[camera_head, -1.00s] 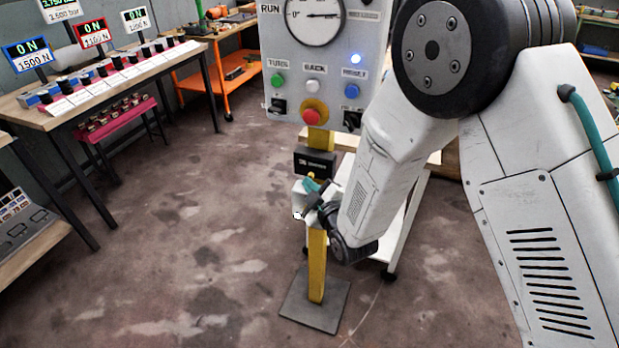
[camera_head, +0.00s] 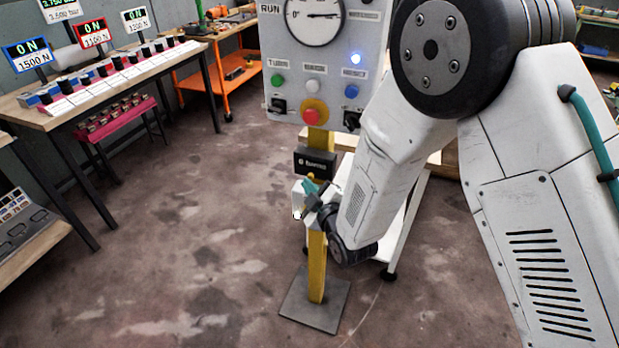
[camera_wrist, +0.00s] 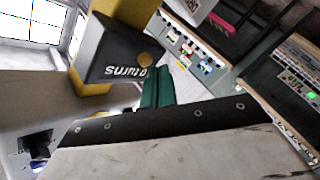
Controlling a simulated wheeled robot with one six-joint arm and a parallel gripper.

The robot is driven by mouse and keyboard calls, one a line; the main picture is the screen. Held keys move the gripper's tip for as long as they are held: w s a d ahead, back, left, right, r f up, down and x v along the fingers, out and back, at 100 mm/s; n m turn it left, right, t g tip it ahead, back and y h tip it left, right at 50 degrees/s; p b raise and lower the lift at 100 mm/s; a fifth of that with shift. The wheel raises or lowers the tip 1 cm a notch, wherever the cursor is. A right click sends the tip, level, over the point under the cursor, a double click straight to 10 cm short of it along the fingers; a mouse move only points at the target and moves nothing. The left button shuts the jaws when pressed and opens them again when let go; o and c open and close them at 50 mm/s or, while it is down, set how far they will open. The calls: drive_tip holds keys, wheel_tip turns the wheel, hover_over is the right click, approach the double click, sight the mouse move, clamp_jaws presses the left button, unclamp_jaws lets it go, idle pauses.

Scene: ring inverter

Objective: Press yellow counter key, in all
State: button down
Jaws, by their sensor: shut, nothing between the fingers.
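The yellow counter key (camera_wrist: 144,58) is a small round button on a dark box (camera_wrist: 112,60) with upside-down white lettering in the wrist view. The dark box (camera_head: 315,162) is fixed to a yellow post (camera_head: 317,262) below the control panel in the head view. My gripper (camera_wrist: 158,76) has teal fingers, shut and empty. Its tips lie right beside the key; whether they touch it I cannot tell. In the head view my gripper (camera_head: 309,187) is just below the dark box, small and partly covered by my own wrist.
The panel (camera_head: 315,80) above carries a gauge, several buttons, a red stop knob (camera_head: 312,115) and a lit blue lamp. A white-framed cart stands behind the post. A bench (camera_head: 120,75) with signs is at left. The floor in front is clear.

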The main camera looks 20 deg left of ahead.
drive_tip(key=shift+s, duration=0.35)
drive_tip(key=shift+s, duration=0.1)
drive_tip(key=s, duration=0.4)
drive_tip(key=shift+s+a, duration=0.2)
drive_tip(key=shift+s, duration=0.2)
idle(0.6)
